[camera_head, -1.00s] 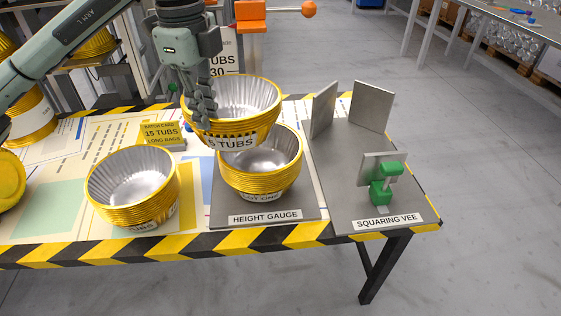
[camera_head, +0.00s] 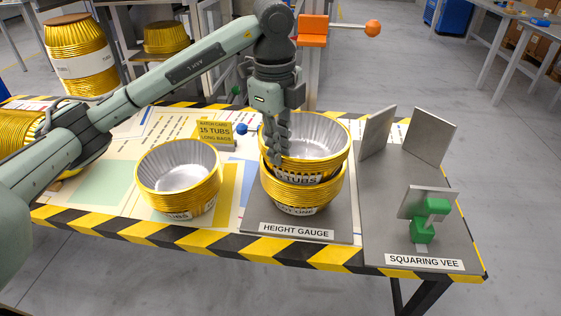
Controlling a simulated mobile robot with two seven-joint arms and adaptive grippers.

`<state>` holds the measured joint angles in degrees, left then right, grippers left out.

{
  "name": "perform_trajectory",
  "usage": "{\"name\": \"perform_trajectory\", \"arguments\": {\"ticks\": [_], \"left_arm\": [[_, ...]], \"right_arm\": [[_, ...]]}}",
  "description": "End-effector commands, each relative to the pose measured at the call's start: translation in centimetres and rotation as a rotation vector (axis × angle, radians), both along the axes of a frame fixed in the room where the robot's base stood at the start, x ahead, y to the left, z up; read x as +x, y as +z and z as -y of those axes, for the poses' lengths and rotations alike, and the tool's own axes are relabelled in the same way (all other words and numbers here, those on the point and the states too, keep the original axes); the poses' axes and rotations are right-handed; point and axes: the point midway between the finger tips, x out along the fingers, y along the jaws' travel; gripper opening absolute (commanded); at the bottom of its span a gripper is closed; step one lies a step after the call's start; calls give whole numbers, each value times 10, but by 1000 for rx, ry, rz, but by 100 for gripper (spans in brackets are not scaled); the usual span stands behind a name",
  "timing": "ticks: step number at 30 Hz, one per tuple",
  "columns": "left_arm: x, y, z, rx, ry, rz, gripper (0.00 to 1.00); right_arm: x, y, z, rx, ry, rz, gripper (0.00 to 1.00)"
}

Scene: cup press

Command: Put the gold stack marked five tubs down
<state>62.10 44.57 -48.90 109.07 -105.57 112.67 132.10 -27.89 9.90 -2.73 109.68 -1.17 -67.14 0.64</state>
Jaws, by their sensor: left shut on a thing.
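My left gripper (camera_head: 278,152) is shut on the near-left wall of the gold stack marked five tubs (camera_head: 318,138), a set of foil tubs with a silver inside. Its label is partly hidden, and only "TUBS" reads clearly. The held stack is upright, with its lower part inside the mouth of another gold stack (camera_head: 322,194). I cannot tell whether its weight rests there. That lower stack stands on the grey height gauge plate (camera_head: 258,216), its label partly readable. My right gripper is not in view.
Another gold stack (camera_head: 178,178) stands left of the gauge, in front of a yellow batch card reading 15 tubs (camera_head: 214,132). The squaring vee (camera_head: 400,230), with upright plates and a green clamp (camera_head: 428,218), is to the right. An orange ball-ended part (camera_head: 373,28) is behind.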

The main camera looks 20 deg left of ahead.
Motion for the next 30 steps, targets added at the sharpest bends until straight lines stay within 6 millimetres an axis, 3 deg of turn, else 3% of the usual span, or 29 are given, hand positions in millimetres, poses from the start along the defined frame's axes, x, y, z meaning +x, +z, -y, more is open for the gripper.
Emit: {"name": "perform_trajectory", "arguments": {"ticks": [6,16,17,21,30], "left_arm": [[-1,-30,-1,1,0,-2,0],[0,-34,0,0,-1,-1,0],[0,-33,0,0,-1,-1,13],[0,-33,0,0,0,-1,30],[0,-32,0,0,0,-1,31]], "right_arm": [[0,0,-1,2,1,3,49],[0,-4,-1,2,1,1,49],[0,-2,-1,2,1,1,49],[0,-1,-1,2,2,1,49],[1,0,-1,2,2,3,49]]}}
